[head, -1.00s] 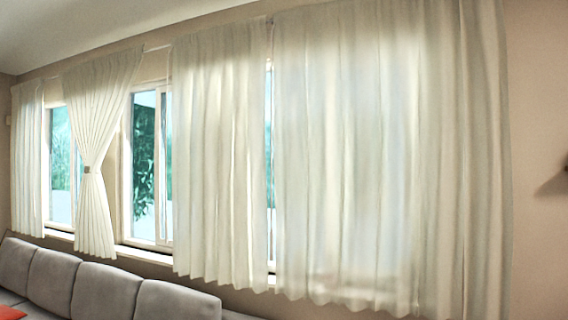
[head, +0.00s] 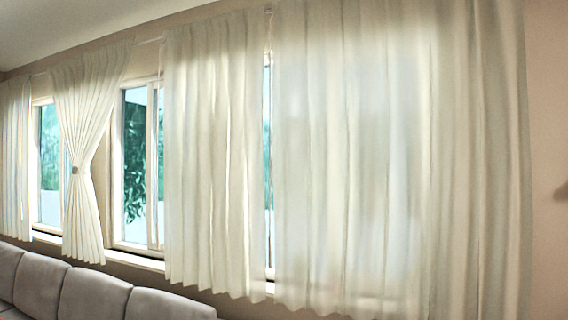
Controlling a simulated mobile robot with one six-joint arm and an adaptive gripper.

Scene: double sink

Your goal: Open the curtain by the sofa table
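A wide white curtain panel (head: 350,160) hangs drawn across the window at the right in the head view, with a thin gap at its left edge. A second white panel (head: 212,160) hangs straight beside it on the left. A third curtain (head: 85,130) is gathered at its middle by a small tie (head: 75,170). Another narrow panel (head: 14,160) hangs at the far left. No sofa table shows. My gripper is not in view.
A grey sofa (head: 90,296) stands below the windows at the lower left. A window (head: 140,165) with a pale frame shows between the curtains. Bare wall (head: 548,110) lies at the right edge, with a small dark thing (head: 562,191) partly cut off.

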